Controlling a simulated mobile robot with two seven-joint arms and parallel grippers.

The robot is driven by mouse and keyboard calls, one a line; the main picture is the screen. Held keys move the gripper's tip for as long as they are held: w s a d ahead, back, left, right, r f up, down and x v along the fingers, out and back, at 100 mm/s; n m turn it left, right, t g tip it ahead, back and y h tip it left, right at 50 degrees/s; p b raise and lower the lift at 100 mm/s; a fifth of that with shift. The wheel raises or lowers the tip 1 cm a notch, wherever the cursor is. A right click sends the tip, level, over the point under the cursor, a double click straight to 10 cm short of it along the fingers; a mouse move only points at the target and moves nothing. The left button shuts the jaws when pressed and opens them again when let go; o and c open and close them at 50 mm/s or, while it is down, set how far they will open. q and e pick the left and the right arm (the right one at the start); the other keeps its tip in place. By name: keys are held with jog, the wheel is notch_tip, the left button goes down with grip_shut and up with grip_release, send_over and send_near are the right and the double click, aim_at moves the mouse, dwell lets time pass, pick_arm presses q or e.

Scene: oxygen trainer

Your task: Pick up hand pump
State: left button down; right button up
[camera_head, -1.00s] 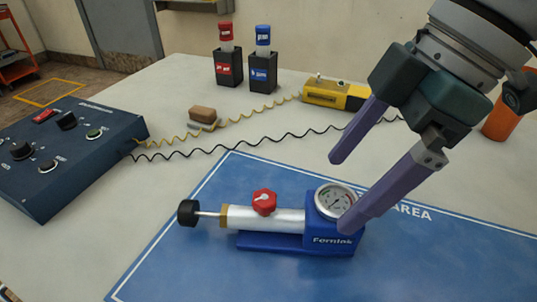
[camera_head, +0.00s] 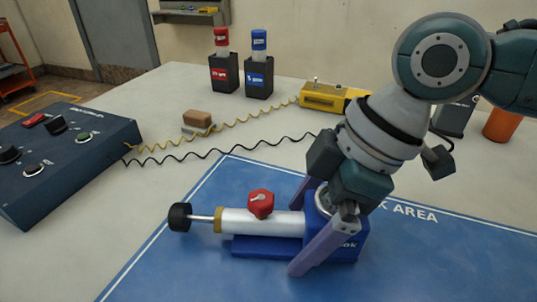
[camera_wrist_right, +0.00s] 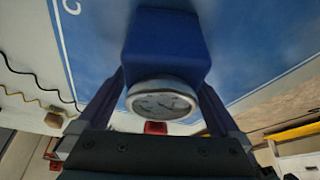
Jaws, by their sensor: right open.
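The hand pump (camera_head: 262,222) lies on the blue work mat, with a silver barrel, black end knob, red valve knob and blue gauge block. My right gripper (camera_head: 298,228) is open around the blue block, one finger on the near side and one on the far side. In the right wrist view the block and round gauge of the hand pump (camera_wrist_right: 163,62) sit between the two purple fingers of the gripper (camera_wrist_right: 165,85). I cannot tell whether the fingers touch the block. In the head view the gripper hides most of the gauge. My left gripper is not in view.
A dark blue control box (camera_head: 62,155) stands at the left with coiled yellow and black cables. Red and blue bottles in black holders (camera_head: 223,72), a brush-like block (camera_head: 197,121) and a yellow device (camera_head: 325,97) stand at the back. The mat (camera_head: 440,265) is clear at the right.

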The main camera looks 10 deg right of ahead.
jog(key=shift+c, duration=0.2)
grip_shut()
dwell(0.5)
jog(key=shift+r, duration=0.1)
